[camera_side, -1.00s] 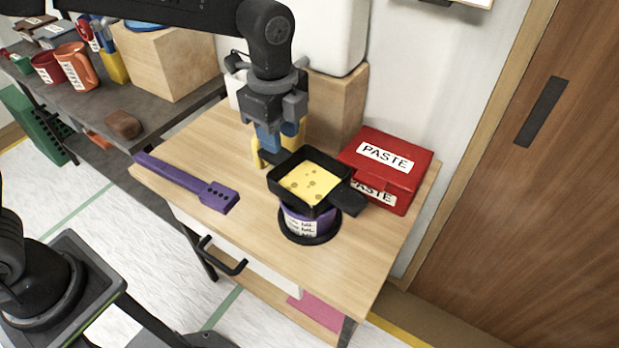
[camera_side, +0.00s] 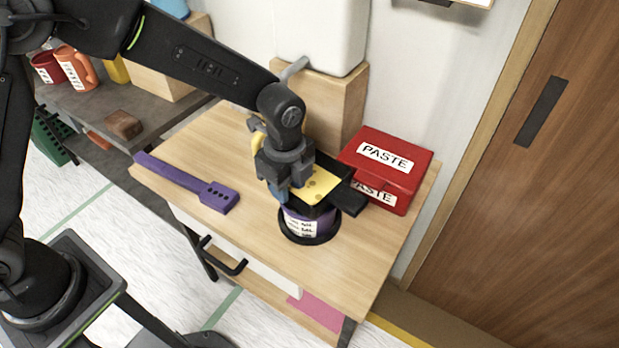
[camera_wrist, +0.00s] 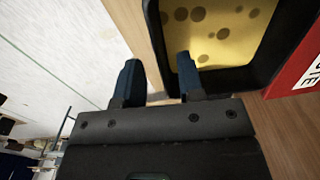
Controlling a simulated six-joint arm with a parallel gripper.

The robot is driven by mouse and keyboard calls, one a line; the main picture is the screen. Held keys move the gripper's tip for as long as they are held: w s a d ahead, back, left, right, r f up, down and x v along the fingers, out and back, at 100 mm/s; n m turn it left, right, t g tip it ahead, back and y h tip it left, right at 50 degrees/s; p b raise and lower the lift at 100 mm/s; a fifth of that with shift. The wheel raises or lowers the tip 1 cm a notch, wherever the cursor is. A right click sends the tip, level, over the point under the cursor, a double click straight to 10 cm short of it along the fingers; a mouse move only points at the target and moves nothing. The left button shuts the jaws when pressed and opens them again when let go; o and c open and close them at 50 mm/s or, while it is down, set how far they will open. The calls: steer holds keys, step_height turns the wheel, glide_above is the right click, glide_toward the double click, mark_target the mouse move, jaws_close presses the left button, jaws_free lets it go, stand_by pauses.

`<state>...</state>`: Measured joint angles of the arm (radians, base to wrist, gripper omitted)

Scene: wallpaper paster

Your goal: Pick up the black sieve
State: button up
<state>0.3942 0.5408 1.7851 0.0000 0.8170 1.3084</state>
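The black sieve (camera_side: 347,200) is a square black pan with a spotted yellow floor and a stubby handle at its right. It sits on a purple labelled pot (camera_side: 302,224) standing in a black ring. My gripper (camera_side: 287,194) is at the left side of the sieve and hides part of it. In the wrist view, my gripper (camera_wrist: 158,76) has its fingers apart. The right finger overlaps the inside of the sieve (camera_wrist: 225,40), and the left finger is outside its wall. I cannot tell whether either finger touches it.
A red paste box (camera_side: 390,165) stands close to the right of the sieve. A purple long-handled tool (camera_side: 185,182) lies on the wooden table (camera_side: 262,262) to the left. A wooden block (camera_side: 335,105) stands behind. The table's front is clear.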

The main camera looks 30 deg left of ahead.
steer(key=shift+f, duration=1.2)
jaws_close()
